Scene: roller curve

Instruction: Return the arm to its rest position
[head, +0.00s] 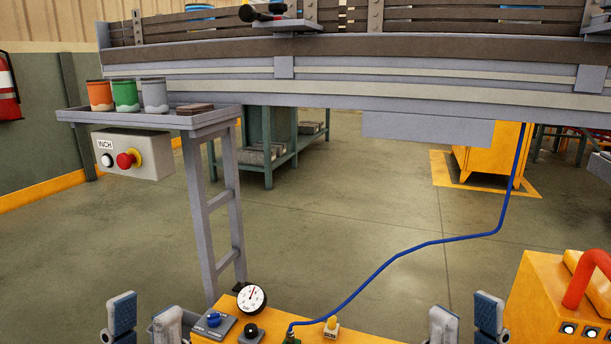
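My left gripper (144,318) is at the bottom left of the head view, fingers pointing up with a gap between them. It is open and nothing shows between its fingertips. My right gripper (465,318) is at the bottom right, also upright, open and empty. The lower parts of both grippers and most of both arms are outside the frame. Both grippers are low, well below the conveyor and apart from it.
A roller conveyor (350,88) spans the top. A side stand (150,118) carries several cups; a control box (133,157) with a red button hangs below. An orange panel (380,329) with a gauge (251,298) and blue hose (395,259) lies between the grippers. An orange case (540,300) stands right.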

